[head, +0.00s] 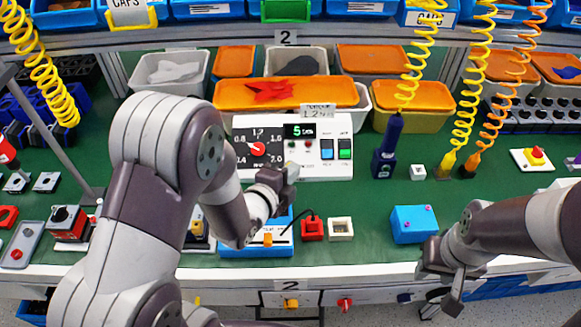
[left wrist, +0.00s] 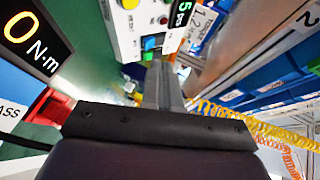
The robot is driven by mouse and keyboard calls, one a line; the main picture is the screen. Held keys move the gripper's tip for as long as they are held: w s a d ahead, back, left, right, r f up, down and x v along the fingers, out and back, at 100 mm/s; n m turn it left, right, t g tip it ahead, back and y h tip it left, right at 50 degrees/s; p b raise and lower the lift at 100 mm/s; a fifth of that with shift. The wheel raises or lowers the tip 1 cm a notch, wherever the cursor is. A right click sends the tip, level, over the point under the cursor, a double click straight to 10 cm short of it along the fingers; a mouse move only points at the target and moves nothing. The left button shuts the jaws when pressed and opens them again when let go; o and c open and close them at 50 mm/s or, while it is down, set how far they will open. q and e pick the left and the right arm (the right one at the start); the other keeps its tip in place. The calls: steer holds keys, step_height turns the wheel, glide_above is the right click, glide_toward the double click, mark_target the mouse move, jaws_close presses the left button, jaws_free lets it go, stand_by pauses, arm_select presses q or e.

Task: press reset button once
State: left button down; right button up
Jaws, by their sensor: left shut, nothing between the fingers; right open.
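A white control box (head: 300,170) stands at the back middle of the green bench. It has a dial with a red knob (head: 256,148), a small display (head: 299,131) showing a green 5, and a blue button (head: 327,149) and a green button (head: 345,149) on its right. I cannot read which button is labelled reset. My left gripper (head: 291,172) is shut and empty, just in front of the box's lower middle. In the left wrist view its fingers (left wrist: 168,85) point toward the box face. My right gripper (head: 441,281) is open and empty at the bench's front edge.
An orange tray (head: 225,97) lies behind the box, among bins. A blue box (head: 413,224) stands right of centre. A red block (head: 312,229) and a white square part (head: 341,229) sit near the left gripper. Coiled yellow cords (head: 417,60) hang at the right.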

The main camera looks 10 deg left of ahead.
arm_select(q)
steer(key=w+f+b, duration=0.2)
steer(key=w+a+f+b, duration=0.1)
steer(key=w+f+b, duration=0.1)
steer(key=f, duration=0.1)
steer(key=shift+w+a+f, duration=0.15)
steer(key=shift+w+f, duration=0.05)
steer(key=shift+w, duration=0.15)
steer(key=shift+w+a+f+b, duration=0.15)
steer(key=shift+w+f+b, duration=0.05)
steer(key=shift+w+b, duration=0.2)
steer(key=shift+f, duration=0.1)
stand_by(1.4)
steer(key=shift+w+f+b, duration=0.2)
steer(key=shift+w+b, duration=0.05)
steer(key=shift+b, duration=0.2)
